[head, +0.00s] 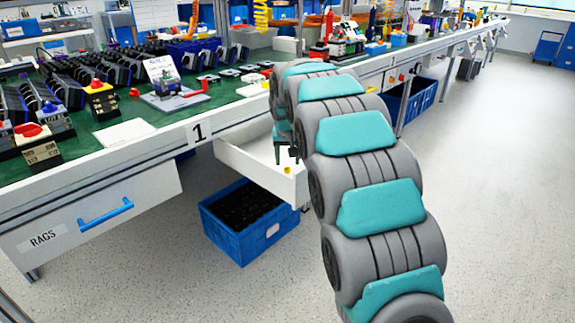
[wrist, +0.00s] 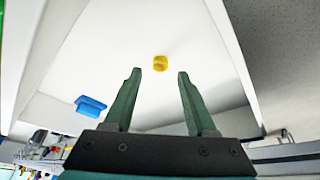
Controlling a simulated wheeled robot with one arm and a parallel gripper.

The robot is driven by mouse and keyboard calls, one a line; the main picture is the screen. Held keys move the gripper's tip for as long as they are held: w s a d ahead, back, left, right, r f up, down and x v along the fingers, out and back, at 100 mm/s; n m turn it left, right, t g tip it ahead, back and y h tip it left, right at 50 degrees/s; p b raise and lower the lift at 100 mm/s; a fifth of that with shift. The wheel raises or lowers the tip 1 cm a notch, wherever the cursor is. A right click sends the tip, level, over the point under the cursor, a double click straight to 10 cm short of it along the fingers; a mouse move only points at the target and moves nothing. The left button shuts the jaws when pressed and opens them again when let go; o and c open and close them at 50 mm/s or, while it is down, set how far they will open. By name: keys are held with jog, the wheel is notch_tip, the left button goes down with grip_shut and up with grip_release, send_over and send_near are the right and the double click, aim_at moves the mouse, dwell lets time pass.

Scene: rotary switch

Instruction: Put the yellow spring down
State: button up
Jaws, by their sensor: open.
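The yellow spring (wrist: 160,63) is a small yellow piece on a white surface in the wrist view. It appears just beyond and between the fingertips of my gripper (wrist: 159,73), apart from both fingers. My gripper is open with nothing held. In the head view a small yellow spot, seemingly the spring (head: 287,170), shows at the open white drawer (head: 232,160). My gripper (head: 285,156) is over that drawer there, partly hidden by my arm.
A blue handle-like piece (wrist: 91,105) is left of the fingers. A blue crate (head: 240,245) stands on the floor below the drawer. The green-topped workbench (head: 215,100) holds many switches and parts. A closed drawer labelled RAGS (head: 95,215) is at left; open floor lies right.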

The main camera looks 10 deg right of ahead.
jog(key=v, duration=0.8)
jog(key=shift+r, duration=0.35)
jog(key=shift+s, duration=0.1)
